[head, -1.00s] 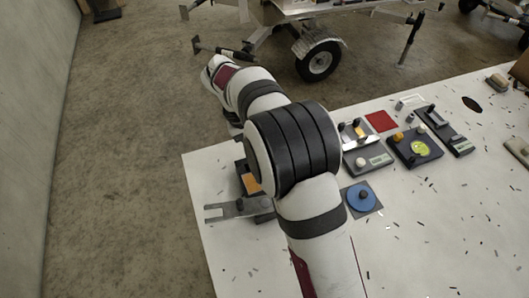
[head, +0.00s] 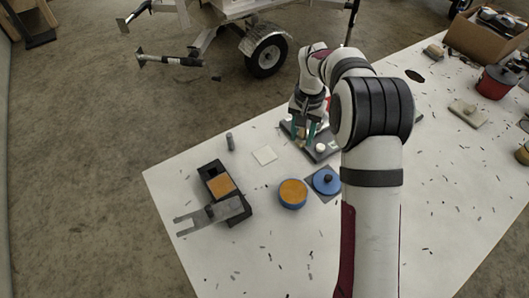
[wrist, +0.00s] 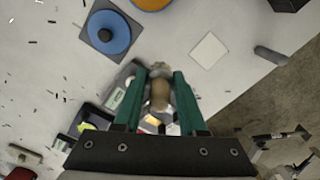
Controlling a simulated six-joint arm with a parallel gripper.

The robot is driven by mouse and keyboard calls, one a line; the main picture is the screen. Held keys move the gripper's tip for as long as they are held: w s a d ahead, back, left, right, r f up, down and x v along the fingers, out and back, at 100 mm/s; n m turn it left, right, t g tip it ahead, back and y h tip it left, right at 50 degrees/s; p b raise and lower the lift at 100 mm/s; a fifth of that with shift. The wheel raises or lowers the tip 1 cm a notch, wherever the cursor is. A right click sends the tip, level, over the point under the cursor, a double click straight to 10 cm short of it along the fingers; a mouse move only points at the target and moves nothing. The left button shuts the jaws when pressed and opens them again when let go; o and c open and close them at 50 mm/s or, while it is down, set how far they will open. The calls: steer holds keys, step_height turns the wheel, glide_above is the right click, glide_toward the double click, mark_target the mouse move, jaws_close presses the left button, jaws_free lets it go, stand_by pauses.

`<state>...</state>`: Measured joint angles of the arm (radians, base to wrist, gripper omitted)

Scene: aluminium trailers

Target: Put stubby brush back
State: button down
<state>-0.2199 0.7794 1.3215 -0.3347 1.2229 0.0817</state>
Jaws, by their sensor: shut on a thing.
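My gripper (head: 305,134) has green fingers and is over a dark grey holder (head: 325,150) near the table's back edge. In the wrist view my gripper (wrist: 160,92) is shut on a short tan, rounded piece with a paler end, which looks like the stubby brush (wrist: 160,95). It points away from my palm, between the fingertips. The holder (wrist: 122,92) is partly hidden behind the fingers. I cannot tell whether the brush touches it.
A blue disc with a dark knob (head: 326,182) lies beside a round orange-topped blue tin (head: 292,193). A black box (head: 211,171), grey forked plate (head: 207,216), white square (head: 264,155) and grey cylinder (head: 230,142) are to the left. The front table is mostly clear.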

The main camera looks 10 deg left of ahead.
glide_above(265, 155)
step_height(265, 155, down, 6)
steer(key=shift+d+f, duration=0.1)
steer(key=shift+f, duration=2)
steer(key=shift+c, duration=2.4)
jaws_free()
steer(key=shift+f, duration=0.15)
